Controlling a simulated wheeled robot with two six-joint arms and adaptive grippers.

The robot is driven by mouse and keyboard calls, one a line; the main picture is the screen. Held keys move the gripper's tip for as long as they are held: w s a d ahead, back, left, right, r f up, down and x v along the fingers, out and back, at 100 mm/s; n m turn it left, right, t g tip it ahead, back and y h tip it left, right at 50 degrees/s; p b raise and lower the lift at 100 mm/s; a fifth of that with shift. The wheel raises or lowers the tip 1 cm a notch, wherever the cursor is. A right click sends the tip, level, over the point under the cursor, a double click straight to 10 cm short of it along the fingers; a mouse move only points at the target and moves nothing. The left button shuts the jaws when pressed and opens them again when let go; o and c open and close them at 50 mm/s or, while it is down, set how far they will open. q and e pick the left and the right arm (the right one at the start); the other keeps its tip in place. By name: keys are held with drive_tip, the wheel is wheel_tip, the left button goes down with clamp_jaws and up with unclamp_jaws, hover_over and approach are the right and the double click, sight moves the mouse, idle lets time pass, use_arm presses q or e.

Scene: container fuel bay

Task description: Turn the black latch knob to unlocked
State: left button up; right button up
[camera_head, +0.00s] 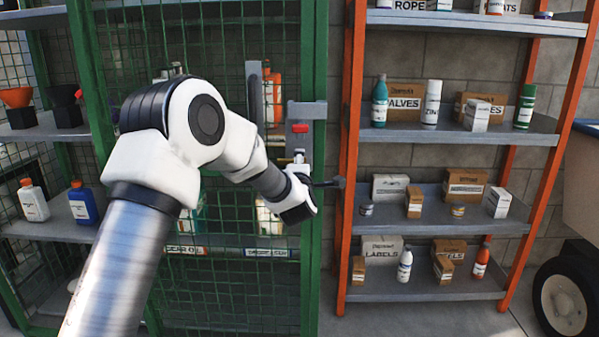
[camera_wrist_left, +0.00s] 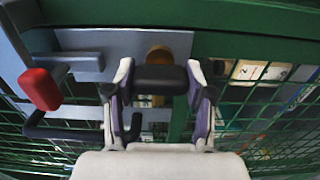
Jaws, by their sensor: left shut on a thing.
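The black latch knob (camera_wrist_left: 160,79) is a short dark bar in front of a brass-coloured round part (camera_wrist_left: 158,54) on a grey latch plate (camera_wrist_left: 100,45). My left gripper (camera_wrist_left: 161,70) is shut on the knob, one finger at each end. In the head view, my left gripper (camera_head: 298,190) is at the right edge of the green mesh door and hides the knob. A red block (camera_wrist_left: 40,89) sits left of the gripper in the wrist view; it also shows above the gripper in the head view (camera_head: 300,128). My right gripper is out of view.
The green mesh cage (camera_head: 313,60) has bottles and funnels on shelves behind it. A grey upright handle (camera_head: 254,95) is on its door. A black rod end (camera_head: 337,182) juts out right of the gripper, near the orange-framed shelf (camera_head: 346,215) of boxes and bottles.

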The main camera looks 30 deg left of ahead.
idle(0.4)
use_arm(q)
drive_tip(key=o, duration=1.2)
drive_tip(key=shift+c, duration=0.2)
drive_tip(key=v, duration=1.2)
drive_tip(key=shift+a, duration=0.1)
